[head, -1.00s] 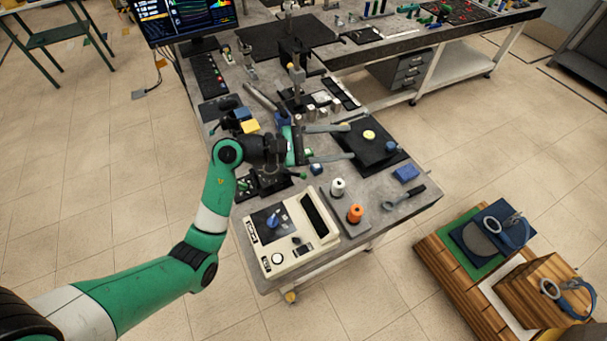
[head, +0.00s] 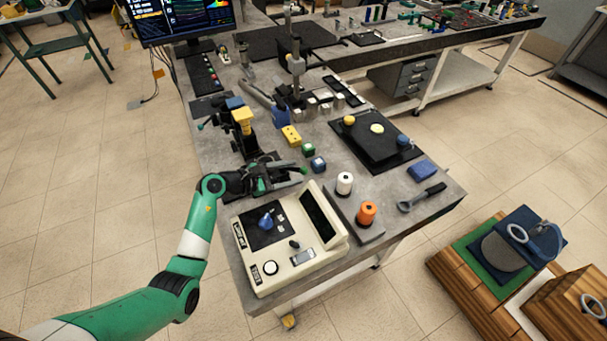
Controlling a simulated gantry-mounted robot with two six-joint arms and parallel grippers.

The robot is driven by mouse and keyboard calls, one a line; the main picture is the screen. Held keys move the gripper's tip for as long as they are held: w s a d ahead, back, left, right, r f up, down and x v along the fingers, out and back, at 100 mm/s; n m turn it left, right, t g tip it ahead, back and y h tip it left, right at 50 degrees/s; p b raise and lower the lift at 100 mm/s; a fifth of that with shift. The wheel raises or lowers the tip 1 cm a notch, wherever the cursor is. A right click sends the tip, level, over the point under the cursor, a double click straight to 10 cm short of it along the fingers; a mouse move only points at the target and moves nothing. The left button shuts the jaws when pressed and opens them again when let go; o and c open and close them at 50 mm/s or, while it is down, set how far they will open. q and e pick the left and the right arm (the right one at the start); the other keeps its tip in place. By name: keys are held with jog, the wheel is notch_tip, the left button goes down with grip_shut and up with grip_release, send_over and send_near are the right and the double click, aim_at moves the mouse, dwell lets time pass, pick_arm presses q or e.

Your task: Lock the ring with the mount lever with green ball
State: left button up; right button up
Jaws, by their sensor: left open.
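The green ball (head: 304,170) is small and sits at the right end of the dark mount lever. The lever's shaft is mostly hidden by or blends with the gripper. My left gripper (head: 297,179) is open beside the ball, low over the table, with its fingers pointing right. I cannot tell whether a finger touches the lever. The ring cannot be made out clearly in the mount. My right gripper is not in view.
A cream control box (head: 300,274) stands close in front of the gripper. A black plate (head: 372,153) lies farther right.

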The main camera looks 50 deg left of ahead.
aim_at(301, 172)
pick_arm(q)
jog(key=b+x, duration=0.1)
jog(key=x, duration=0.4)
jog(key=shift+s, duration=0.1)
jog(key=shift+c, duration=0.2)
grip_shut()
jog(key=shift+d+f, duration=0.1)
dwell(0.9)
